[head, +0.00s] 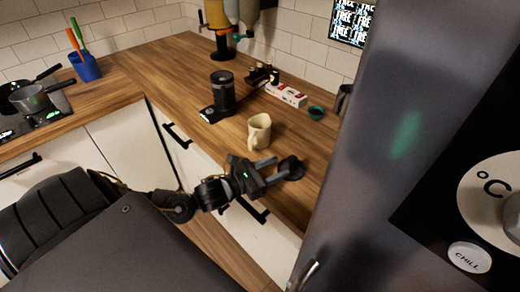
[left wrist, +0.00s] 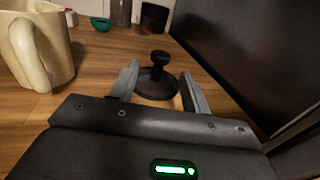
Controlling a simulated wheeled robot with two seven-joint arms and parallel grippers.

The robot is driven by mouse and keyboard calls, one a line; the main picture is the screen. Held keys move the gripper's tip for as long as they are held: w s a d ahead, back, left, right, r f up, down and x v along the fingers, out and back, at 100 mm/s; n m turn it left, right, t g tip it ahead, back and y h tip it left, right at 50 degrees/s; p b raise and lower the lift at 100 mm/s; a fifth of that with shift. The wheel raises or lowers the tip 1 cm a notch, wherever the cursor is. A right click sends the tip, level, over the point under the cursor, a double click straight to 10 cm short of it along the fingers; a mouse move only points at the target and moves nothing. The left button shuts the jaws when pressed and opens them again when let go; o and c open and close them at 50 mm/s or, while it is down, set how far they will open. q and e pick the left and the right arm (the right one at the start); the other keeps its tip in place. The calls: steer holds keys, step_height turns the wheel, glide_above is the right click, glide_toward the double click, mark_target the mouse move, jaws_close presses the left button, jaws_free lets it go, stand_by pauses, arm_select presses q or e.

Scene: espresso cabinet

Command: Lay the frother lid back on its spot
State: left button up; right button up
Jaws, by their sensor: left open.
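The frother lid, a dark disc with a knob on top, lies on the wooden counter in the left wrist view (left wrist: 157,86), and it shows in the head view (head: 292,169). My left gripper (head: 273,169) is open, with its fingers reaching along the counter toward the lid. In the left wrist view the fingers of the gripper (left wrist: 157,88) stand on either side of the lid, apart from it or barely touching; I cannot tell which. The black frother (head: 222,93) stands on the counter further back. My right gripper is not in view.
A cream mug (head: 260,131) stands close to the left gripper. A teal bowl (head: 316,112), a red and white box (head: 287,95) and a metal pitcher (head: 343,99) are further back. A tall dark appliance (head: 400,110) bounds the counter on the right.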

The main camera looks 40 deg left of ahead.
arm_select(q)
steer(key=shift+b+v, duration=0.45)
steer(key=shift+v, duration=2.2)
